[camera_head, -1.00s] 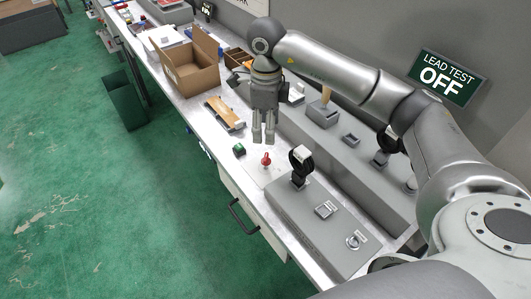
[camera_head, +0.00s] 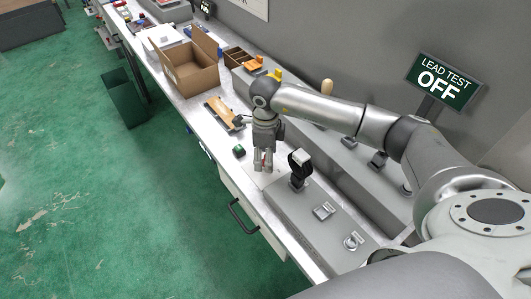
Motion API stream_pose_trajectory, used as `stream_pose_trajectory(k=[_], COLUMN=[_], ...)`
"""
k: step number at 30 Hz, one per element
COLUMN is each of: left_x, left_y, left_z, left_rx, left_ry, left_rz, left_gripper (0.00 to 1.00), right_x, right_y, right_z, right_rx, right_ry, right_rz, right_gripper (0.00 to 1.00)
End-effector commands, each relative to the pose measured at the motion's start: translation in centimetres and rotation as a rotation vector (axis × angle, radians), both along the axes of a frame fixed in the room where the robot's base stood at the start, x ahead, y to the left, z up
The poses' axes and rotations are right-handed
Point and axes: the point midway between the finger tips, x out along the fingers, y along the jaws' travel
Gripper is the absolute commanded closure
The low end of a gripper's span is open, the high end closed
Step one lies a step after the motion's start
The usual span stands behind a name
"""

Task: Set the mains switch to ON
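The grey control box (camera_head: 318,232) stands on the near end of the workbench. It carries a black upright lever with a pale top (camera_head: 300,160), a small square switch (camera_head: 324,211) and a round switch (camera_head: 353,242). I cannot read their labels, so I cannot tell which is the mains switch. My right gripper (camera_head: 263,167) points down beside the box, low over the bench. A bit of the red knob shows between its fingers; the rest of the knob is hidden. I cannot tell whether the fingers touch it. My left gripper is not in view.
A small green-topped block (camera_head: 239,151) sits just left of my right gripper. An open cardboard box (camera_head: 190,72) and a wooden-topped piece (camera_head: 222,112) stand farther back. A long grey housing (camera_head: 345,155) runs behind.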

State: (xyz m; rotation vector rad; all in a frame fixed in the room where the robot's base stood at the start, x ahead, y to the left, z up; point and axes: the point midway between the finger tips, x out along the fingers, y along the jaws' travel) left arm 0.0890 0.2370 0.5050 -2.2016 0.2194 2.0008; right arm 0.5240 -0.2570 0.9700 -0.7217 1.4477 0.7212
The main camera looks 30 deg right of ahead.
Motion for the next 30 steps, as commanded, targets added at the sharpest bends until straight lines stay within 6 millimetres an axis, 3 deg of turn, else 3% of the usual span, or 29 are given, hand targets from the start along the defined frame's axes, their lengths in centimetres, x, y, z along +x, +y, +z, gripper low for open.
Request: stream_pose_trajectory(k=[6,16,30], left_x=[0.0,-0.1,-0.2], left_y=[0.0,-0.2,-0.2], left_z=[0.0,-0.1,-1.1], left_rx=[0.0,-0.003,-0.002], left_ry=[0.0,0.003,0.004], left_rz=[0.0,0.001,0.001], left_gripper=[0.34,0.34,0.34], right_x=[0.0,0.0,0.1], right_y=[0.0,0.0,0.0], right_z=[0.0,0.0,-0.1], right_rx=[0.0,0.0,0.0], right_ry=[0.0,0.0,-0.001], right_rz=[0.0,0.0,-0.119], right_gripper=[0.47,0.9,0.9])
